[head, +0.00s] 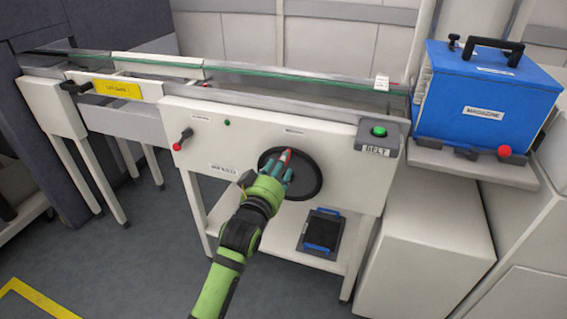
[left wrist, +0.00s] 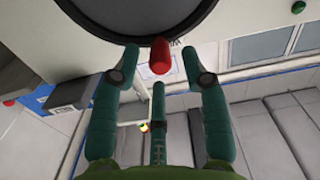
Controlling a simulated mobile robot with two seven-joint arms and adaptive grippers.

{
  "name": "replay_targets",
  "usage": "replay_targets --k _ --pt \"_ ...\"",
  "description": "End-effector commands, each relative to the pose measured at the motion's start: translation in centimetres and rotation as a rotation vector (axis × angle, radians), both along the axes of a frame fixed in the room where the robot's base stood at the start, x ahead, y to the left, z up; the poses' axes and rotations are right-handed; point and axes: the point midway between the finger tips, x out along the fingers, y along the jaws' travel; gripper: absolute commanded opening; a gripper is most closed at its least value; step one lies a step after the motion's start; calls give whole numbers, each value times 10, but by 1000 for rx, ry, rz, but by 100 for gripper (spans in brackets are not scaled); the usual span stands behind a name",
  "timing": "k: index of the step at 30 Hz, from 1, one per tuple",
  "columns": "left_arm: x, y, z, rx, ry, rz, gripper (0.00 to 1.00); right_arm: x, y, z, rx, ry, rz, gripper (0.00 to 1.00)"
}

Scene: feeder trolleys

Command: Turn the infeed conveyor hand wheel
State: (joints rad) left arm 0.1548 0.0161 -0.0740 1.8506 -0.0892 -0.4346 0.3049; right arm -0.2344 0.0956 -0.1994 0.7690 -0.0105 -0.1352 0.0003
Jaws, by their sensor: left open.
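The hand wheel (head: 318,183) is a dark round wheel on the front of the white conveyor cabinet. Its red handle (head: 286,157) sticks out near the wheel's top. My left gripper (head: 279,171) is open at the wheel, with its fingers at the red handle and hiding part of the wheel. In the left wrist view, the wheel's dark underside edge (left wrist: 145,36) is at the top. The red handle (left wrist: 160,55) shows between the spread fingertips of my left gripper (left wrist: 160,65), with gaps on both sides. My right gripper is not in view.
A green button on the BELT box (head: 377,151) is right of the wheel. A small red-knobbed lever (head: 182,140) is at the left of the panel. The blue magazine box (head: 470,95) stands at right. A dark tray (head: 321,231) lies on the shelf below.

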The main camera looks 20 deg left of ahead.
Motion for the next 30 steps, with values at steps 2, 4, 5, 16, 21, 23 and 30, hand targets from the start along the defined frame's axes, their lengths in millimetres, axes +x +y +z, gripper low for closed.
replay_targets --k 2,4,5,16,21,23,30 --pt "12 -1 0 0 -1 -1 45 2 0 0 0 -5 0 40" --pt "20 -1 0 0 -1 0 45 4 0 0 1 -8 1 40" --pt "23 -1 0 0 0 0 45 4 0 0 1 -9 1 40" --pt "30 -1 -1 0 1 0 45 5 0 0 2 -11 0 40" --pt "30 -1 -1 0 1 0 0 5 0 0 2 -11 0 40" --pt "30 -1 -1 0 2 0 0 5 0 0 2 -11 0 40" --pt "30 2 -1 -13 4 0 0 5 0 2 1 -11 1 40"
